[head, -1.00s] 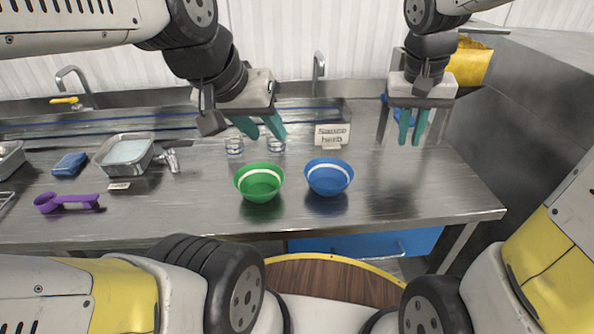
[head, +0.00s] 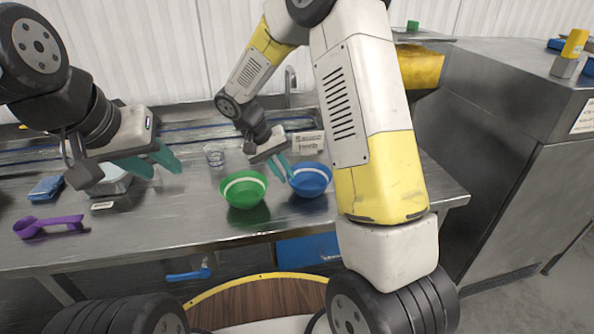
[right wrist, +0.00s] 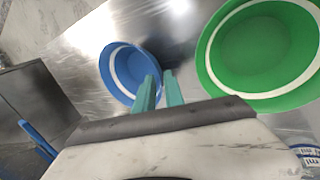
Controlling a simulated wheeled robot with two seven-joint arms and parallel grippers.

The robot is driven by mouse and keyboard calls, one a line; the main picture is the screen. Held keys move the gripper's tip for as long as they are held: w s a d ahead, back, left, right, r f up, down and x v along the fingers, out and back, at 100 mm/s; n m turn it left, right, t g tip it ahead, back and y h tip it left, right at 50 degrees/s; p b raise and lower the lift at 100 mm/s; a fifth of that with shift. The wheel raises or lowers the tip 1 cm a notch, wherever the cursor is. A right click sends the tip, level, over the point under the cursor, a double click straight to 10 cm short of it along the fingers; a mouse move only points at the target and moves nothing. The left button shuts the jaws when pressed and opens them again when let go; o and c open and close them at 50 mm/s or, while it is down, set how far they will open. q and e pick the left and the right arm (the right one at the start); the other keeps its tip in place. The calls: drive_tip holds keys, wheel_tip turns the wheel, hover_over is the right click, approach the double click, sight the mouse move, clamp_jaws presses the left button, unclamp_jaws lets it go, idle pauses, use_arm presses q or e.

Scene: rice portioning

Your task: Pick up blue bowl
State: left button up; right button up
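The blue bowl (head: 312,181) with a white band stands upright on the steel counter, right of the green bowl (head: 243,190). My right gripper (head: 287,172) is at the blue bowl's left rim, fingers pointing down. In the right wrist view, the blue bowl (right wrist: 122,70) shows one finger overlapping its inside and the other just outside the rim, with a gap between the fingers (right wrist: 160,82); contact cannot be told. My left gripper (head: 165,165) is open and empty above the counter at the left, near the metal tray.
The green bowl stands close beside my right gripper. A purple scoop (head: 48,226), a blue sponge (head: 46,188) and a metal tray (head: 118,184) are at the left. A clear cup (head: 214,156) and a label sign (head: 308,142) stand behind the bowls. The front counter strip is clear.

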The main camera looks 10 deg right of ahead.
sight(290, 181)
drive_tip(key=x, duration=0.3)
drive_tip(key=shift+d+f, duration=0.2)
drive_tip(key=shift+f, duration=0.05)
clamp_jaws()
drive_tip(key=shift+r, duration=0.1)
idle(1.4)
